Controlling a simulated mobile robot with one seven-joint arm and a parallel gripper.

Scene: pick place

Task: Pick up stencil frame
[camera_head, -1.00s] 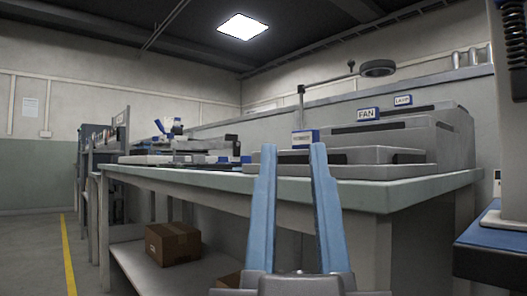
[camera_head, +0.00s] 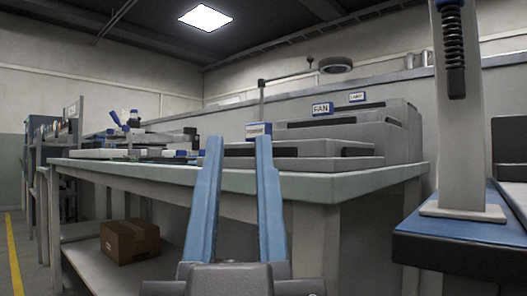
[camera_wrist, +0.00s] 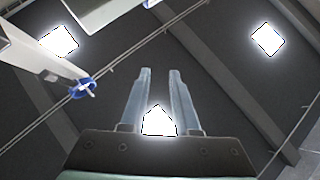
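I cannot pick out a stencil frame for certain. A flat pale piece (camera_head: 97,153) lies on the far left part of the long workbench (camera_head: 300,188), too small to identify. My gripper (camera_head: 239,138) stands upright in front of the bench, its two blue fingers apart with nothing between them. In the wrist view, the open gripper (camera_wrist: 160,72) points up at the ceiling and its lights, with no object between the fingers.
Stacked grey units with a FAN label (camera_head: 321,109) stand on the bench's right part. A cardboard box (camera_head: 130,241) sits on the lower shelf. A blue-topped bench (camera_head: 460,240) with a grey post (camera_head: 466,150) stands at the right. Floor shows at far left.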

